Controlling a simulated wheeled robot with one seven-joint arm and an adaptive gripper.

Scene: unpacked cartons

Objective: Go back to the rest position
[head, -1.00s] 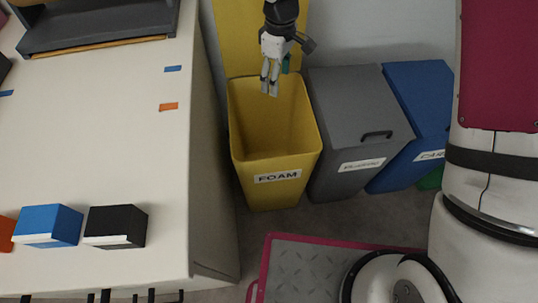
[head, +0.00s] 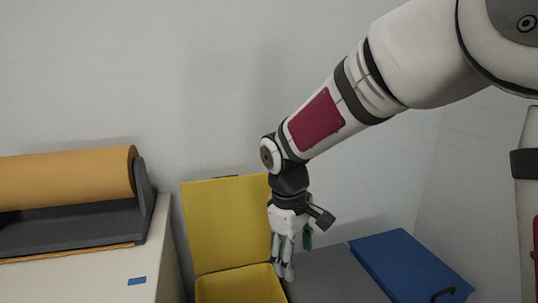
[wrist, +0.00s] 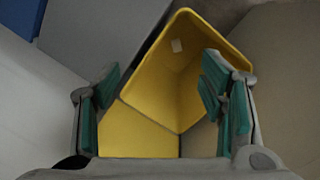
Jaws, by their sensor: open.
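My gripper (head: 284,272) hangs pointing down by the right side of the open yellow bin (head: 238,289) in the head view. In the wrist view my gripper (wrist: 160,80) is open, its teal-padded fingers wide apart with nothing between them. My arm reaches in from the upper right of the head view.
The yellow lid (head: 222,220) stands raised against the wall. A grey bin (head: 335,278) and a blue bin (head: 410,265) stand to the right, lids shut. At left, a white table (head: 90,280) carries a brown roll (head: 65,178) on a dark holder. A blue mark (head: 137,281) is on the tabletop.

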